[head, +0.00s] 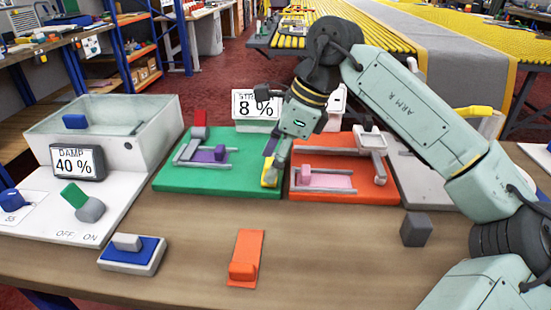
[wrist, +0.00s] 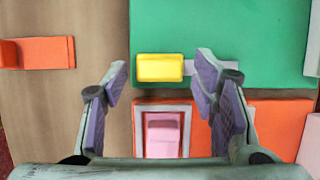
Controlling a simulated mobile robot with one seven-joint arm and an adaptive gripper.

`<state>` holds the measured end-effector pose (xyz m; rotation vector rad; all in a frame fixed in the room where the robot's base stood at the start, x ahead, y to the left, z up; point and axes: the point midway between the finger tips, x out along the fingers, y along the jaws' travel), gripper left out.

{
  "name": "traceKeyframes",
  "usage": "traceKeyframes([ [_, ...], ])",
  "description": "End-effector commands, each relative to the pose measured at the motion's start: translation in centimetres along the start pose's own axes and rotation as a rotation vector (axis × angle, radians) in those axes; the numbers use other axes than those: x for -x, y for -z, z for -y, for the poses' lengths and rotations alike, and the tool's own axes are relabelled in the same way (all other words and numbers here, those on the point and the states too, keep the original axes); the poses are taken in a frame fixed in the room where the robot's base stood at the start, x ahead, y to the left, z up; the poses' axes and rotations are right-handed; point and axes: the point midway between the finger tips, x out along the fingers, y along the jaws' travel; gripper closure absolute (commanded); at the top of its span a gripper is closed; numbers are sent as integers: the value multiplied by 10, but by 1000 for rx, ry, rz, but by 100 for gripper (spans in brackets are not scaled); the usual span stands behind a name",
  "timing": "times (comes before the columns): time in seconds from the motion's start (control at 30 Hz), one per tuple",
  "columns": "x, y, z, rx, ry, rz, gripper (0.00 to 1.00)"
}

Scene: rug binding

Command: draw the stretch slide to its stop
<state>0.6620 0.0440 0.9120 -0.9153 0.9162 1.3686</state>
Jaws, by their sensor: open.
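A yellow block (wrist: 160,68) sits at the end of a short grey rail (wrist: 215,69) near the edge of the green board (wrist: 230,25); it looks like the handle of the stretch slide. In the head view the yellow block (head: 268,180) is partly hidden by my gripper (head: 271,163). My gripper is open and empty above it. In the wrist view its fingertips (wrist: 165,80) stand apart, left and right of the block, without visible contact. A white display (head: 244,101), its top word partly covered, reads 8 %.
The green board also holds a grey frame with a purple block (head: 219,153). Beside it an orange board (head: 350,191) carries a grey frame with a pink block (head: 304,176). A DAMP 40 % display (head: 77,162) stands left.

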Motion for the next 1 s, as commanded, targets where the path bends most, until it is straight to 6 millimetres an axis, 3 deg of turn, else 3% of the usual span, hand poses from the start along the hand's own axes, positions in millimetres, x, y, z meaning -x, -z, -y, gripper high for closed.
traceKeyframes([
  [0.17,9,0,0,0,1,-1,47],
  [0.5,77,0,0,-1,3,1,47],
  [0.7,109,0,0,-1,2,0,47],
  [1.0,121,0,0,0,0,0,47],
])
